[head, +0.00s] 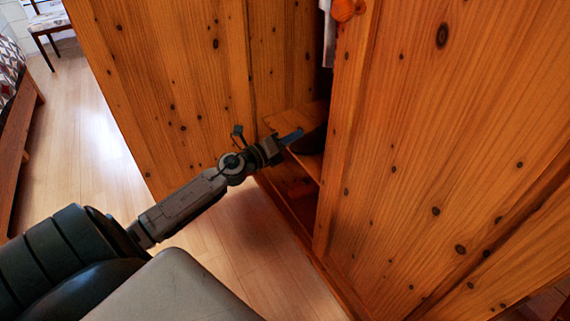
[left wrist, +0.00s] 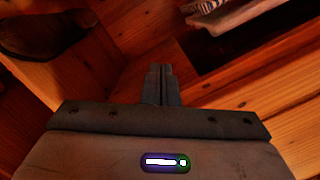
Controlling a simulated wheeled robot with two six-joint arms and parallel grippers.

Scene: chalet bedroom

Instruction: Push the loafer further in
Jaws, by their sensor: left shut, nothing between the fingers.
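The dark loafer (left wrist: 45,35) lies on a wooden shelf in the wardrobe, at the upper left of the left wrist view. In the head view a dark shape (head: 310,143) just past my fingertips looks like the loafer, partly hidden by the wardrobe door. My left gripper (head: 293,136) reaches to the wardrobe opening at shelf height. Its fingers are shut and empty, and they also show in the left wrist view (left wrist: 160,72). There the fingertips are apart from the loafer, to its right. My right gripper is not in view.
The wardrobe shelf (head: 295,118) sits between a wooden side panel (head: 190,80) and a wooden door (head: 430,130). Pale cloth (head: 328,40) hangs in the opening above. A bed (head: 15,120) and a chair (head: 48,22) stand at far left, with clear floor between.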

